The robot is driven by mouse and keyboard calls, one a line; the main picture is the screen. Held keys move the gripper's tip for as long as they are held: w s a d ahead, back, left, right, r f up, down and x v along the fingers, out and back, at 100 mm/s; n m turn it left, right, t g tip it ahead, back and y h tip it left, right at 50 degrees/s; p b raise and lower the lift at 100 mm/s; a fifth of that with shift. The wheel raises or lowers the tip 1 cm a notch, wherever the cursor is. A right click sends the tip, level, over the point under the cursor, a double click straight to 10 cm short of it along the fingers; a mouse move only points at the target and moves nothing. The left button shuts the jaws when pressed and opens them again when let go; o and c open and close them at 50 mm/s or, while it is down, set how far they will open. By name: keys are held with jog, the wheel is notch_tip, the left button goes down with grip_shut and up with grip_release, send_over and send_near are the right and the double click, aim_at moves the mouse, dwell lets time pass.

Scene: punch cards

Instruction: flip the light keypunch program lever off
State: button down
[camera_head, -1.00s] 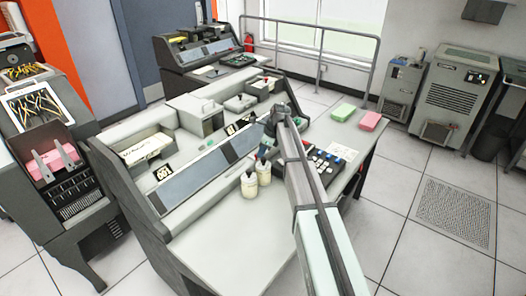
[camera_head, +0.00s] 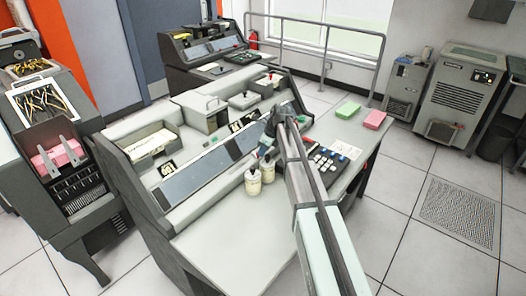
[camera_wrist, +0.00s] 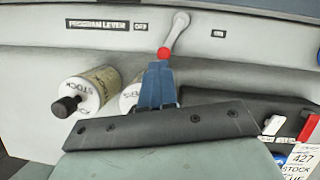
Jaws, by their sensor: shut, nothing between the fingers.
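The light keypunch (camera_head: 222,238) is the pale desk machine in the middle of the head view. In the wrist view its program lever (camera_wrist: 173,36) is a grey arm with a red knob (camera_wrist: 164,53). The lever slants from its pivot at upper right down to the knob at lower left. The PROGRAM LEVER label (camera_wrist: 98,25) and OFF label (camera_wrist: 140,27) are left of it; another small label (camera_wrist: 218,33) is right. My gripper (camera_wrist: 159,66) is shut, its blue fingers just below the knob, overlapping or nearly touching it; contact is unclear.
Two white bottles (camera_head: 253,182) with dark tops stand on the desk, close beside my gripper. A dark key panel (camera_head: 326,162) lies right of my arm. Pink (camera_head: 375,119) and green (camera_head: 347,110) card stacks lie at the desk's far right end.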

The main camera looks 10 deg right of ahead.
jog(key=shift+w, duration=0.15)
jog(key=shift+w+a, duration=0.2)
jog(key=shift+w, duration=0.55)
jog(key=shift+s+d+f, duration=0.1)
jog(key=s+d+r, duration=0.3)
jog(key=d+r, duration=0.4)
jog(key=r, duration=0.3)
jog(key=shift+d, duration=0.15)
